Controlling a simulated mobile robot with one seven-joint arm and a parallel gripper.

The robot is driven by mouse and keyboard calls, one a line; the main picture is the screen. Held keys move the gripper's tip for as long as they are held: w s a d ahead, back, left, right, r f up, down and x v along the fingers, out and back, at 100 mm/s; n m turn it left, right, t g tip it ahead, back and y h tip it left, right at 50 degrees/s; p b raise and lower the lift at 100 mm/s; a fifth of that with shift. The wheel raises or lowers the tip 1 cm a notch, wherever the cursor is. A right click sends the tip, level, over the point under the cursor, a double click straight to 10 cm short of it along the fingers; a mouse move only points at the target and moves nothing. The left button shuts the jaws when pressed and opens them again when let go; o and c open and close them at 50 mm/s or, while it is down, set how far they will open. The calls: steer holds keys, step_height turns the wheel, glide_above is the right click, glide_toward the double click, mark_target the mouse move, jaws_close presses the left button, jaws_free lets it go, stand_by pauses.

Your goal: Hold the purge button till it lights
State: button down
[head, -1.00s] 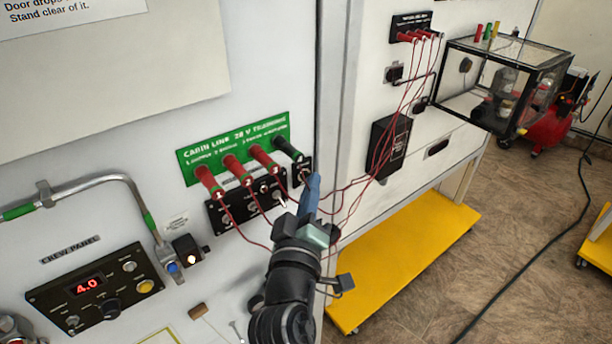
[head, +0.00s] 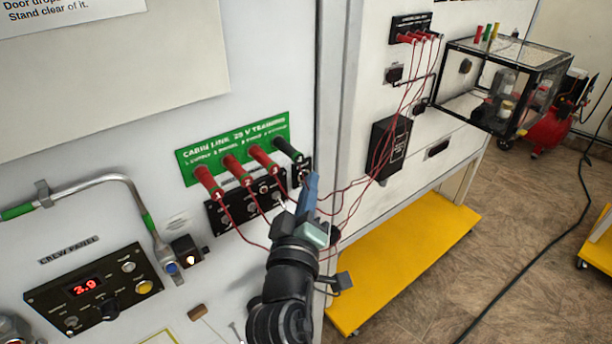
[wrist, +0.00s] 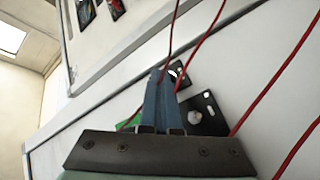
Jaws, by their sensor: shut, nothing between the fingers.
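My gripper (head: 312,182) has its blue fingers together and empty. Their tips are in front of a small black plate (head: 301,172) at the right end of the cabin link panel. No label readable here marks the purge button, and I see no lit button by the fingertips. The crew panel (head: 95,285), lower left, has a red display (head: 86,287) that seems to read 3.9, and a yellow button (head: 145,287).
The green cabin link board (head: 235,145) has red and black plugs below it, with thin red leads (head: 345,195) looping right, close to my fingers. A bent pipe (head: 95,184) is at left. A clear box (head: 510,85) and yellow cart base (head: 405,262) stand right.

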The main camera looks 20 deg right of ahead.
stand_by(0.5)
steer(key=shift+s+d+p, duration=0.2)
steer(key=shift+s+p, duration=0.1)
steer(key=shift+s, duration=0.45)
steer(key=s, duration=0.1)
steer(key=s+d+p, duration=0.1)
steer(key=s, duration=0.2)
steer(key=shift+s+d+p, duration=0.3)
steer(key=shift+d+p, duration=0.1)
